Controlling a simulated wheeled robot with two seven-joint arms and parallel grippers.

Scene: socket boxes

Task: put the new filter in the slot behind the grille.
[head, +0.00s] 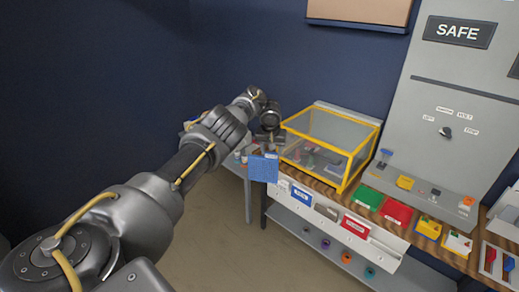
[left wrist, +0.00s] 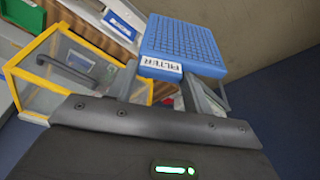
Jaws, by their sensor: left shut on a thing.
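The blue filter (head: 263,168) is a flat square panel with a grid face. In the left wrist view the filter (left wrist: 184,46) carries a white label reading FILTER. My left gripper (head: 268,142) is shut on the filter's edge and holds it in the air, in front of the yellow-framed clear box and left of the bench in the head view. The fingers (left wrist: 170,88) show on both sides of the label in the left wrist view. I cannot make out a grille or its slot in either view. My right gripper is not in view.
The clear box with yellow edges (head: 354,170) stands on the wooden bench. Green (head: 370,196) and red (head: 397,212) trays lie to its right, below a grey panel (head: 455,120) with a SAFE sign. A shelf (head: 330,240) with coloured rings runs below. The floor in front is clear.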

